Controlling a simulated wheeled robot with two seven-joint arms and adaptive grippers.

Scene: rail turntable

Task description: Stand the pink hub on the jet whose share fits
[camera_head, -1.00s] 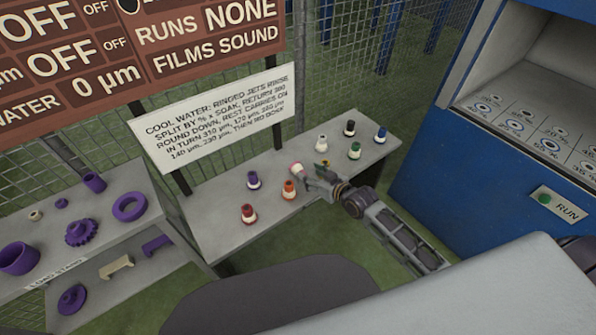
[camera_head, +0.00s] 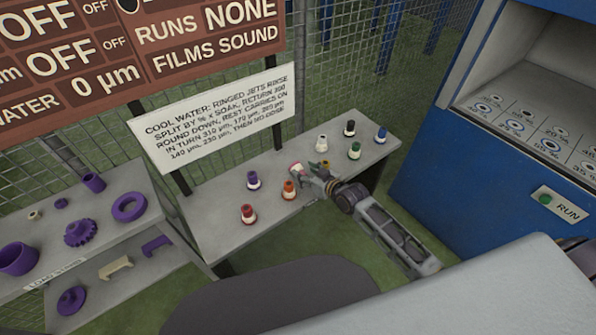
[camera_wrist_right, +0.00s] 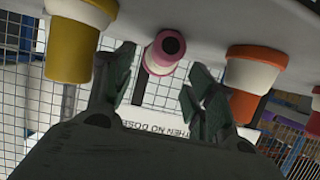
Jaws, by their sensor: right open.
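The pink hub (camera_head: 296,168) stands on the grey table among other coloured hubs. In the right wrist view the pink hub (camera_wrist_right: 163,52) shows between the spread fingers of my right gripper (camera_wrist_right: 158,95), ahead of them. My right gripper (camera_head: 318,173) is open, at the table's front edge beside the pink hub; no hold on it shows. The jets are marked circles with percentages on the deck (camera_head: 515,125) inside the blue cabinet; some have blue rings, and most figures are too small to read. My left gripper is not in view.
Close beside the pink hub stand an orange hub (camera_head: 289,190) and a yellow one (camera_wrist_right: 75,45). Red (camera_head: 248,214), purple (camera_head: 253,180), white, black, blue and green hubs share the table. Purple parts lie on a stand (camera_head: 150,207) at left. A green RUN button (camera_head: 546,199) is on the cabinet.

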